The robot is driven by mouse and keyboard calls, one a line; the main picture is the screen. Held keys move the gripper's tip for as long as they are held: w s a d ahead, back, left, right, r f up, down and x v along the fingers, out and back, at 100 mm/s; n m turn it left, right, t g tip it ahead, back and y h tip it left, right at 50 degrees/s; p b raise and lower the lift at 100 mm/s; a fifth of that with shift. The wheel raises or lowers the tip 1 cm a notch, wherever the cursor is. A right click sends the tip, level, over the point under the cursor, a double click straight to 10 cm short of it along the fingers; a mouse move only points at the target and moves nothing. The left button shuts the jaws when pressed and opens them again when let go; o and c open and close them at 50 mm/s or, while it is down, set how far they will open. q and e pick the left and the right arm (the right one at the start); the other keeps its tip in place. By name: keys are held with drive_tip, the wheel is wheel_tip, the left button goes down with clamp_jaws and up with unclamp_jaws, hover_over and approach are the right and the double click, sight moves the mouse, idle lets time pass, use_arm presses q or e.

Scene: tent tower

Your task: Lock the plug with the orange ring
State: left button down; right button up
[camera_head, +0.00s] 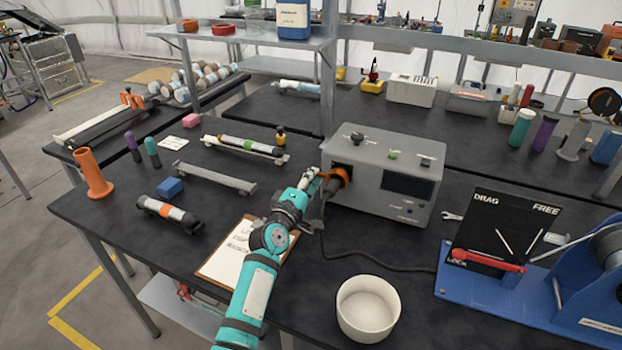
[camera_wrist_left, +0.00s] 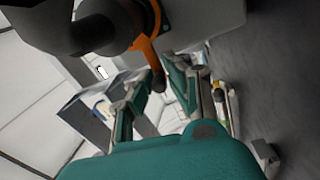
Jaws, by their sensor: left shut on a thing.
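The grey box (camera_head: 385,170) stands on the dark bench with a plug (camera_head: 329,187) at the left of its front face. The orange ring (camera_head: 342,174) sits around the plug at the box; in the left wrist view the ring (camera_wrist_left: 150,47) shows large at the top, with a tab reaching down between my fingers. My left gripper (camera_head: 316,178) is at the ring's left side and shut on its tab. The fingers also show in the left wrist view (camera_wrist_left: 157,88). The exact contact is partly hidden. My right gripper is not in view.
A black cable (camera_head: 375,266) runs from the plug along the bench to the right. A white bowl (camera_head: 367,308) stands in front of the box. A clipboard (camera_head: 222,262) lies partly under my left arm. A blue-based device (camera_head: 510,300) stands at the right.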

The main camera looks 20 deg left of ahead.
use_arm(q)
drive_tip(key=c, duration=1.4)
unclamp_jaws()
drive_tip(key=shift+f, duration=0.2)
drive_tip(key=shift+o, duration=0.4)
drive_tip(key=shift+r, duration=0.1)
drive_tip(key=s, duration=1.2)
drive_tip(key=shift+a+f, duration=0.15)
drive_tip(key=shift+f, duration=0.1)
